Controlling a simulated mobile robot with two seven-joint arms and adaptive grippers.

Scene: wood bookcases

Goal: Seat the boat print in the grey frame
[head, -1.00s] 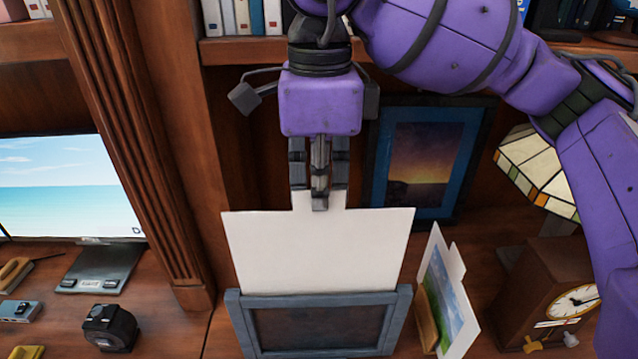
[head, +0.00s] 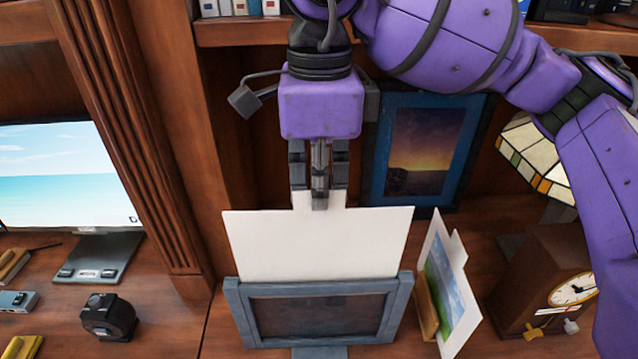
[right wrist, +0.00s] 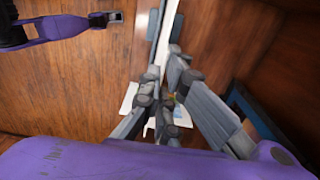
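My right gripper (head: 320,190) is shut on the tab at the top of a white card (head: 318,245). The card is upright with its blank side towards the head camera, so I cannot see whether it bears the boat picture. The grey frame (head: 234,312) stands on the desk directly below, with a dark panel inside. The card's lower edge is hidden behind the frame's top bar; I cannot tell if it is in a slot. In the right wrist view the fingers (right wrist: 165,100) are close together at the card's edge. My left gripper (right wrist: 113,18) appears small at upper left there, its fingers unclear.
A second card with a green and blue landscape (head: 448,290) leans in a wooden holder right of the frame. A clock (head: 540,285) and stained-glass lamp (head: 535,165) stand further right. A blue-framed sunset picture (head: 420,150) is behind. A black tape measure (head: 108,318) lies left.

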